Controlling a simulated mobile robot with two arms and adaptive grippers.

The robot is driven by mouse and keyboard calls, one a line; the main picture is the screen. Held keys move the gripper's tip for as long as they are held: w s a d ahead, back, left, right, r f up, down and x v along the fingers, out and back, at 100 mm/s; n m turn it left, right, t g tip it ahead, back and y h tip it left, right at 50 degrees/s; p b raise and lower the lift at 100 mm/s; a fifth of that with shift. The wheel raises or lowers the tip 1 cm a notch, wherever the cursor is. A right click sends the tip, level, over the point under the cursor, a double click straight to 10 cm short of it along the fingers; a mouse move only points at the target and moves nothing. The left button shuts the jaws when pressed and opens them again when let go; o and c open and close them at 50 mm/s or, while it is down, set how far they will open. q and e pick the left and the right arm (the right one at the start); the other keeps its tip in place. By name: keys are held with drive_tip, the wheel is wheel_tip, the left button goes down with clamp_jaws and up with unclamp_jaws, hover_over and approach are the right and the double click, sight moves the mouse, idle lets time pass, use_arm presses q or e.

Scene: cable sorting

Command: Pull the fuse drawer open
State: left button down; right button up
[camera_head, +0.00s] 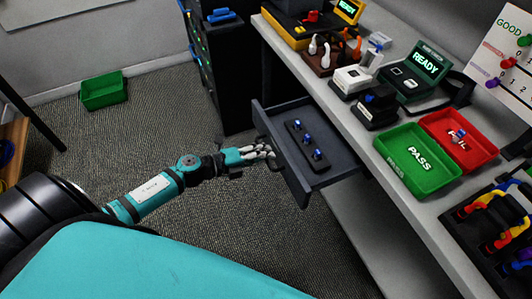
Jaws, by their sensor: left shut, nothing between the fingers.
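The fuse drawer (287,168) sticks out from under the bench and stands open. A dark strip with several blue-topped fuses (307,139) lies inside it. My left gripper (268,152) is at the outer side of the drawer's front panel, around its middle. Its fingers are shut with nothing between them, and they look very close to the panel; I cannot tell whether they touch it. Any handle on the front is hidden by the gripper. My right gripper is not in view.
The bench (345,125) above carries a READY tester (420,72), a green PASS tray (417,165) and a red FAIL tray (460,140). A dark cabinet (222,70) stands behind the drawer. A green bin (104,91) sits on the floor. Carpet left of the drawer is clear.

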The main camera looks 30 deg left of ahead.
use_arm(q)
drive_tip(key=c, duration=2)
unclamp_jaws()
drive_tip(key=shift+c, duration=0.2)
drive_tip(key=o, duration=0.4)
drive_tip(key=v, duration=1.2)
drive_tip(key=shift+f, duration=0.1)
drive_tip(key=s+a+f+n+g+y, duration=0.1)
drive_tip(key=s+a+f+n+y, duration=0.15)
drive_tip(key=f+n, duration=0.45)
drive_tip(key=s+a+f+n+y, duration=0.2)
drive_tip(key=s+f+n+y, duration=0.15)
drive_tip(key=f, duration=0.75)
drive_tip(key=s+a+f+n+g+y, duration=0.1)
drive_tip(key=s+a+f+n+y, duration=0.15)
drive_tip(key=f+n, duration=0.45)
drive_tip(key=s+d+f+n+g, duration=0.2)
drive_tip(key=s+d+f+g, duration=0.2)
drive_tip(key=s+d+f, duration=0.3)
drive_tip(key=s+d+f+n+g+y+p, duration=0.1)
drive_tip(key=s+d+f+n+g, duration=0.2)
drive_tip(key=s+d+f+g, duration=0.2)
drive_tip(key=s+d+f, duration=0.3)
drive_tip(key=s+f, duration=0.4)
drive_tip(key=s, duration=0.4)
drive_tip(key=shift+s+n, duration=0.25)
drive_tip(key=shift+n, duration=0.1)
